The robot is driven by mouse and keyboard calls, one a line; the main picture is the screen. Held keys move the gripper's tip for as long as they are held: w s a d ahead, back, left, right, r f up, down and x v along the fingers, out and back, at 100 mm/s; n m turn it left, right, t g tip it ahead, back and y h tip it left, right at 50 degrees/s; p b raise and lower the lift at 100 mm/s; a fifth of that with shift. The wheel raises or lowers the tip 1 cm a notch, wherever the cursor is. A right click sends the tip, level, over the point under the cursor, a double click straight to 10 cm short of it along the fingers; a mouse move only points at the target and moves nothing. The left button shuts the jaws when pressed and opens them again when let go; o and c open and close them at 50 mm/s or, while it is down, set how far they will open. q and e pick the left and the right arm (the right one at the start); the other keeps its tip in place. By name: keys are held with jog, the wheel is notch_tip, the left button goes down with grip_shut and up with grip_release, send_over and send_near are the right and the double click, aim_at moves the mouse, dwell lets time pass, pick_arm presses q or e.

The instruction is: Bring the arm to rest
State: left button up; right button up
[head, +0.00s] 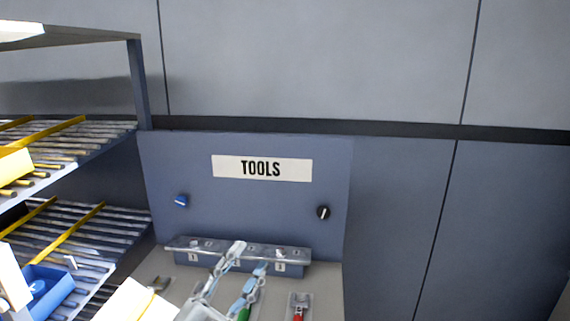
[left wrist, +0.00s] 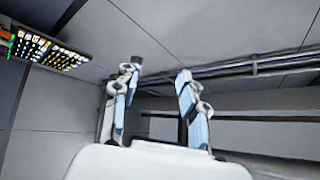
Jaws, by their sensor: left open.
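My left gripper (head: 251,256) shows at the bottom of the head view, in front of the tool board. Its two pale blue and white fingers are apart, and nothing is between them. In the left wrist view the gripper (left wrist: 160,70) is also open and empty, pointing toward grey wall panels and a rail. My right gripper is not in view.
A blue-grey board labelled TOOLS (head: 262,168) stands behind a numbered rack (head: 295,255). A lit panel (left wrist: 50,50) shows in the wrist view.

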pick_arm(q)
jog(key=s+a+f+n+g+y, duration=0.1)
jog(key=a+f+n+g+y, duration=0.1)
jog(key=a+f+n+y, duration=0.65)
jog(key=s+a+f+n+g+y, duration=0.2)
jog(key=a+f+n+y, duration=0.35)
jog(key=f, duration=0.55)
jog(key=s+f+n+g, duration=0.2)
jog(key=s+f+g, duration=0.5)
jog(key=s, duration=0.4)
jog(key=s+f+n+g, duration=0.1)
jog(key=s+f+g, duration=0.4)
jog(key=s+f, duration=0.45)
notch_tip(320, 180, down, 24)
jog(key=s, duration=0.2)
jog(key=s+a+f+g, duration=0.2)
jog(key=s+f, duration=1.4)
jog(key=shift+a+f, duration=0.25)
jog(key=shift+a, duration=0.05)
jog(key=shift+s, duration=0.1)
